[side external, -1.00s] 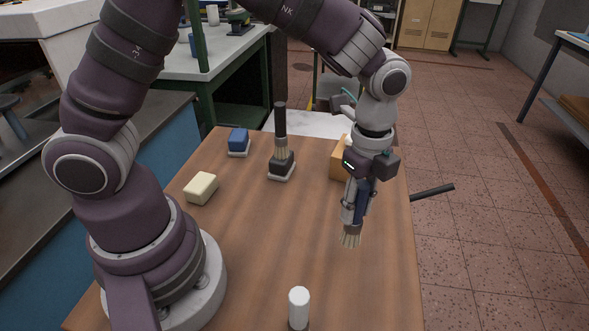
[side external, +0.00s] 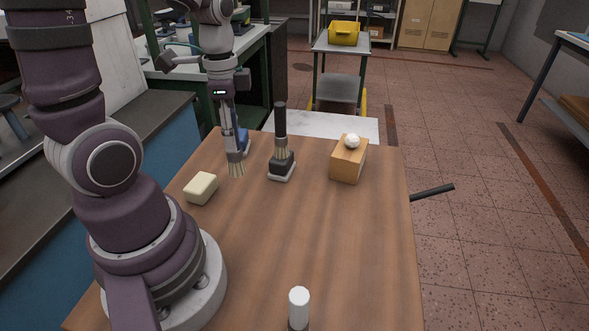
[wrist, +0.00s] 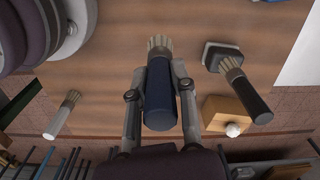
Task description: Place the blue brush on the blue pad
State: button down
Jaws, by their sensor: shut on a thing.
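My gripper (side external: 235,154) is shut on the blue brush, between the cream block and the black brush in the side view. The blue brush (wrist: 160,98) has a dark blue handle between both fingers in the wrist view. Its pale bristles (side external: 237,169) point down in the side view. I cannot tell the gap between brush and pad. The pad is not visible in the wrist view.
A black brush (side external: 280,123) stands upright on a black pad (side external: 281,168) close to the right of my gripper. A cream block (side external: 201,188) lies to the left. A wooden block (side external: 346,164) with a white ball (side external: 352,141) and a white-handled brush (side external: 299,302) stand apart. The table's middle is clear.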

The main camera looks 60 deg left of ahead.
jog(key=s+a+r+n, duration=0.1)
jog(key=s+a+n, duration=0.2)
jog(key=a+n, duration=0.15)
jog(key=shift+w+a+f, duration=0.75)
jog(key=shift+w+a, duration=0.95)
jog(key=shift+a, duration=0.4)
jog(key=shift+w+a+f, duration=0.8)
jog(key=shift+w+a, duration=0.9)
jog(key=shift+a, duration=0.4)
jog(key=shift+w+a+f, duration=0.75)
jog(key=shift+w+a, duration=0.95)
jog(key=shift+a, duration=0.4)
jog(key=shift+f, duration=0.1)
jog(key=c, duration=0.9)
grip_release()
jog(key=shift+c, duration=0.2)
